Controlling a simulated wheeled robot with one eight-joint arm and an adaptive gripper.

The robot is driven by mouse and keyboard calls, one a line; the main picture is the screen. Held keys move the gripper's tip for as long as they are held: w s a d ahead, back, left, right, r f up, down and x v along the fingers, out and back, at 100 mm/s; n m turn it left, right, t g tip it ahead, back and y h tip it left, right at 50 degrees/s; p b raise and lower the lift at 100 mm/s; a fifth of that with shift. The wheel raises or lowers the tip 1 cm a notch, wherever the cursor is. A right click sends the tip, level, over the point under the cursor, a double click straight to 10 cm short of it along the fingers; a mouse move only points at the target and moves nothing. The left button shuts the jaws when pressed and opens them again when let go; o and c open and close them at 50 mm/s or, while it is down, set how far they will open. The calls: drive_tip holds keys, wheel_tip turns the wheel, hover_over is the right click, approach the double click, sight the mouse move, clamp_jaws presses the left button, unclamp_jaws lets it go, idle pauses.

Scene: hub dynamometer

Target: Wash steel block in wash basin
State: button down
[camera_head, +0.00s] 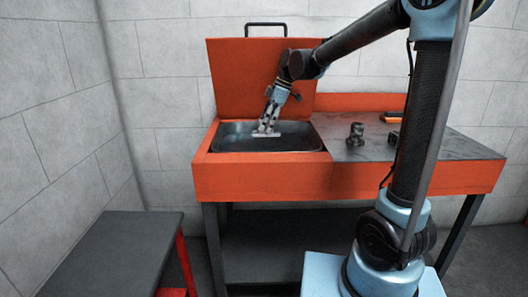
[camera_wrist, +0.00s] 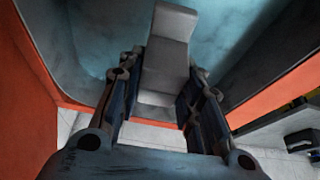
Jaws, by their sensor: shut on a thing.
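The wash basin (camera_head: 228,141) is a metal tub set in the left part of an orange bench, with its orange lid (camera_head: 240,75) standing open behind it. My gripper (camera_head: 268,127) reaches down into the basin opening. It is shut on the steel block (camera_wrist: 166,50), a pale grey stepped piece that sits between both fingers in the wrist view. In the head view the block shows as a light piece (camera_head: 266,134) at the fingertips, low in the basin opening. Bluish basin walls (camera_wrist: 105,35) surround it in the wrist view. I cannot tell whether the block touches the bottom.
A small dark metal part (camera_head: 356,134) stands on the grey worktop (camera_head: 435,146) right of the basin. An orange-and-black item (camera_head: 392,117) lies farther back. A dark table (camera_head: 105,255) with red legs stands at the front left. The worktop's front right is clear.

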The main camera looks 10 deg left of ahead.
drive_tip(key=shift+r, duration=2.2)
drive_tip(key=shift+r, duration=0.15)
idle(0.6)
drive_tip(key=shift+r, duration=1.9)
